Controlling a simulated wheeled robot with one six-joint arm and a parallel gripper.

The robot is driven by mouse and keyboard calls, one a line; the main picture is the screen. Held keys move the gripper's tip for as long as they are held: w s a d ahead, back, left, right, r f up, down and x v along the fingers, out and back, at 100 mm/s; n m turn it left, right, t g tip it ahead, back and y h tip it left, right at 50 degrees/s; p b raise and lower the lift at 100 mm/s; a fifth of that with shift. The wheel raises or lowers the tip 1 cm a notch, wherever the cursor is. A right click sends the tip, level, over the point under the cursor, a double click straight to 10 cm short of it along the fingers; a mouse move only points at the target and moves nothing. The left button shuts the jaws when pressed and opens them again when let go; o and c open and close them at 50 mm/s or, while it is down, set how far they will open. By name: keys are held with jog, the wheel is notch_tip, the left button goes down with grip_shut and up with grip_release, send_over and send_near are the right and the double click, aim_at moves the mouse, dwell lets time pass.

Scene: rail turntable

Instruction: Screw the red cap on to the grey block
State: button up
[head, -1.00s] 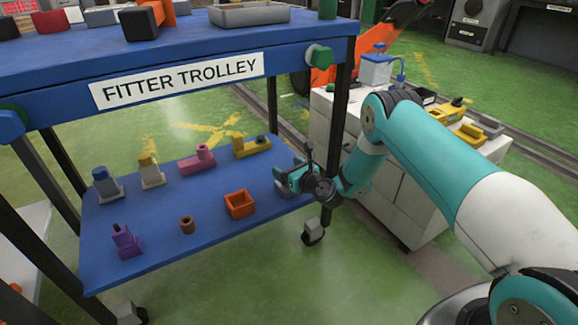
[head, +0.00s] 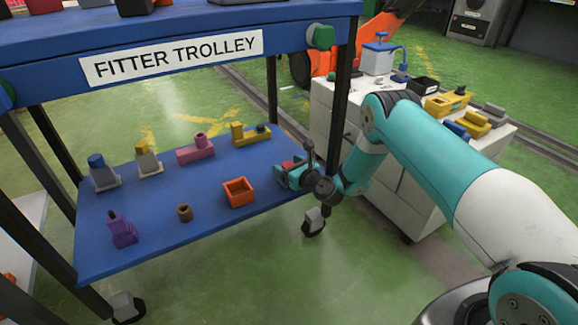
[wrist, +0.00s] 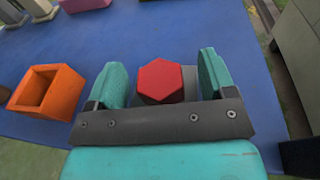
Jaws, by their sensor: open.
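The red cap (wrist: 160,79) has a six-sided top. In the wrist view it sits between the two fingers of my gripper (wrist: 160,88), with a gap on each side. In the head view a bit of the red cap (head: 291,164) shows between the fingers of my gripper (head: 298,168), at the right end of the trolley's lower shelf. My gripper is open around the cap, not closed on it.
The blue lower shelf (head: 190,236) also holds an orange open box (head: 239,193), a brown ring (head: 184,213), a purple piece (head: 122,229), pink (head: 195,150) and yellow (head: 250,135) pieces, and blue-topped (head: 104,173) and yellow-topped (head: 147,160) blocks. A trolley post stands just behind my gripper.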

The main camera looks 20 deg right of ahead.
aim_at(289, 164)
jog(key=c, duration=1)
jog(key=o, duration=0.9)
jog(key=shift+o, duration=0.5)
notch_tip(289, 164, up, 4)
jog(key=p, duration=0.3)
jog(key=shift+r, duration=0.1)
